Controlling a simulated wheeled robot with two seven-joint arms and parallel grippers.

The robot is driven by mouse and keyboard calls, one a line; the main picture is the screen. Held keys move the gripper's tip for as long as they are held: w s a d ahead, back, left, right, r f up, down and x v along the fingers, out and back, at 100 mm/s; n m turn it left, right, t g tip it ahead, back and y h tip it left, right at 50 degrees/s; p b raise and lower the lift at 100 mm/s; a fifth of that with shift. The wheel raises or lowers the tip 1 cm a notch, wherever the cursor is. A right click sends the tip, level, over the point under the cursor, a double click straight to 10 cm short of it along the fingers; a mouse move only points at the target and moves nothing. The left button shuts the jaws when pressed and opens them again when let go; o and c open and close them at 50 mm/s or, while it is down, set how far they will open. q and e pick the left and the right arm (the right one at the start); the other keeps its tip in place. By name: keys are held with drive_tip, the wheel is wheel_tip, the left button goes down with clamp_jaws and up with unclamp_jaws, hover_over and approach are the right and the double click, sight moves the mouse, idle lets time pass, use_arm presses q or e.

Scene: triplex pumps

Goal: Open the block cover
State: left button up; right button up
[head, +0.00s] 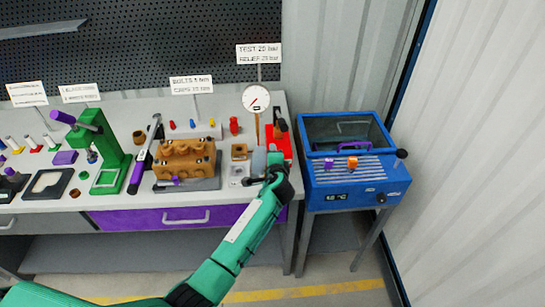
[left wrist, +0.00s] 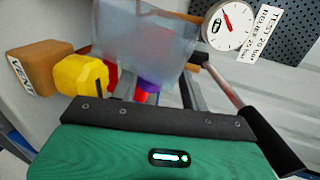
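A translucent grey-blue panel (head: 258,161), which looks like the block cover, stands beside the red test unit (head: 283,146) under the gauge. It fills the upper middle of the left wrist view (left wrist: 145,40). My left gripper (head: 268,174) is at the panel's near right side. In the left wrist view its two fingers (left wrist: 157,92) are apart, reaching toward the panel's lower edge. Red and purple parts show between and beside the fingers. I cannot tell whether the fingers touch the panel. My right gripper is in neither view.
A gauge (head: 256,98) stands behind the panel. The orange-brown pump block (head: 185,160) and green press (head: 103,150) are to the left, and a blue washer cabinet (head: 352,185) is to the right. A brown VENT block (left wrist: 32,67) and yellow knob (left wrist: 80,75) are close to the gripper.

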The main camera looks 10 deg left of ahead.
use_arm(q)
drive_tip(key=shift+s+d+r, duration=0.1)
drive_tip(key=shift+s+d, duration=0.05)
drive_tip(key=shift+s, duration=0.35)
drive_tip(key=b+v, duration=0.2)
drive_tip(key=v, duration=1)
drive_tip(key=shift+s+r+b, duration=0.15)
drive_tip(key=shift+s+b, duration=0.15)
drive_tip(key=shift+s, duration=0.05)
drive_tip(key=shift+d, duration=0.1)
